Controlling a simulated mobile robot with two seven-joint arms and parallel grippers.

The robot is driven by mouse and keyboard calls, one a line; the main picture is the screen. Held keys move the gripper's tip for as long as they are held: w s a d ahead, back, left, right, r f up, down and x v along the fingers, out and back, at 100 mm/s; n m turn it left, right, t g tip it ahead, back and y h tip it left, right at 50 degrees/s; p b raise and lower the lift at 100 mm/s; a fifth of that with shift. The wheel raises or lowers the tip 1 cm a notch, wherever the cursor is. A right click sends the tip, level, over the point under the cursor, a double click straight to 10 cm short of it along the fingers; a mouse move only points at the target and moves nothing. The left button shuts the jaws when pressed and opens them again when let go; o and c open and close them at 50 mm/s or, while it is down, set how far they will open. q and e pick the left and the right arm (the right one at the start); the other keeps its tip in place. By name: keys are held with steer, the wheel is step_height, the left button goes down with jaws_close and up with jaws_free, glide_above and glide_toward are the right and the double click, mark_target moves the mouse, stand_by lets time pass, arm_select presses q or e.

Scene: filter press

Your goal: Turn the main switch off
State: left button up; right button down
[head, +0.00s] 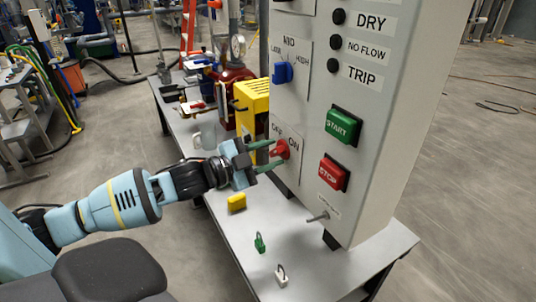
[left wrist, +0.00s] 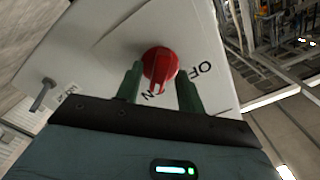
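The main switch is a red rotary knob (head: 281,150) on the side face of the grey control box, with OFF and ON labels around it. In the left wrist view the red knob (left wrist: 160,65) has its handle pointing toward the partly hidden ON label. My left gripper (head: 270,156) is open, with its green fingers reaching to the knob. In the left wrist view its fingers (left wrist: 158,88) stand on either side of the knob's lower part, with gaps visible; I cannot tell whether either touches. My right gripper is not in view.
The control box (head: 375,190) has a blue selector (head: 283,73), a green START button (head: 343,125) and a red STOP button (head: 334,173). A small metal toggle (head: 318,217) sticks out below. A yellow block (head: 237,203) and green (head: 260,243) and white (head: 282,277) padlocks lie on the table.

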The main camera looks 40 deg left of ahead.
arm_select(q)
jaws_close()
stand_by(0.3)
